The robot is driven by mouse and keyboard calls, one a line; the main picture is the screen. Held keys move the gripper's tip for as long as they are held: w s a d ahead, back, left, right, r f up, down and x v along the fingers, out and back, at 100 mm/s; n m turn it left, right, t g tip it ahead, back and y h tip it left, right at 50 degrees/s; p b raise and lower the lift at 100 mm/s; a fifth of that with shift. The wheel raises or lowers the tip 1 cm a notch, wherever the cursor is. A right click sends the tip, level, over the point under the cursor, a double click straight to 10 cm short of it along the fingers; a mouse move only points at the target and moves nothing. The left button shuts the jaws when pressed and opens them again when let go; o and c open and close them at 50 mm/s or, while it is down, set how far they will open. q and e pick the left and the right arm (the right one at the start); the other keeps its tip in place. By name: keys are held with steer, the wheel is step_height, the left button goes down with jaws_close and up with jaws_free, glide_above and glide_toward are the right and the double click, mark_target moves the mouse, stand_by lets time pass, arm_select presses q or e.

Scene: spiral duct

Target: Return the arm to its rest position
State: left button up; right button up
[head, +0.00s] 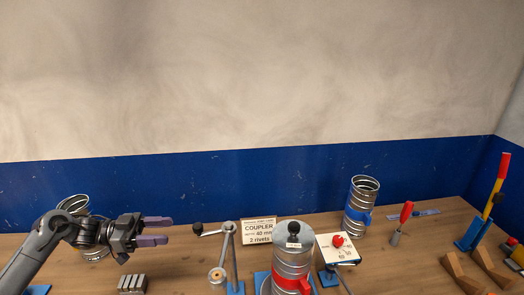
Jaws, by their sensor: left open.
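My left gripper (156,230) is in the head view at the lower left, on an arm coming in from the left edge. Its two purple fingers point right and stand apart with nothing between them. It is above the wooden bench, to the left of the crank stand (228,262). My right gripper is not in view.
Behind my left arm stands a metal duct piece (73,204). Grey blocks (132,283) lie below the gripper. A duct with a red band (291,262), a COUPLER sign (259,230), a red-knob box (339,246) and a blue-banded duct (361,206) stand to the right.

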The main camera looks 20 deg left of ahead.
arm_select(q)
steer(key=s+d+f+n+t+y, duration=0.1)
steer(key=d+f+t+y, duration=0.45)
steer(key=d+f, duration=1.6)
steer(key=s+f+n+g+y, duration=0.1)
steer(key=s+y, duration=0.1)
steer(key=s+f+n+g+y, duration=0.1)
steer(key=s+n+y, duration=0.1)
steer(key=s+y, duration=0.1)
steer(key=s+f+n+g+y, duration=0.1)
steer(key=s+f+y, duration=0.1)
steer(key=s, duration=0.1)
steer(key=shift+n+y, duration=0.3)
steer(key=shift+y, duration=0.05)
steer(key=s+n+g+y, duration=0.1)
steer(key=s+n+g, duration=0.1)
steer(key=s, duration=0.4)
steer(key=s+a+n+g+y, duration=0.1)
steer(key=s+n+g, duration=0.1)
steer(key=s, duration=0.4)
steer(key=s+a+n+g, duration=0.1)
steer(key=s+g, duration=0.1)
steer(key=s, duration=0.5)
steer(key=shift+n+y, duration=0.4)
step_height(320, 180, up, 22)
steer(key=p, duration=2.2)
steer(key=shift+w, duration=0.25)
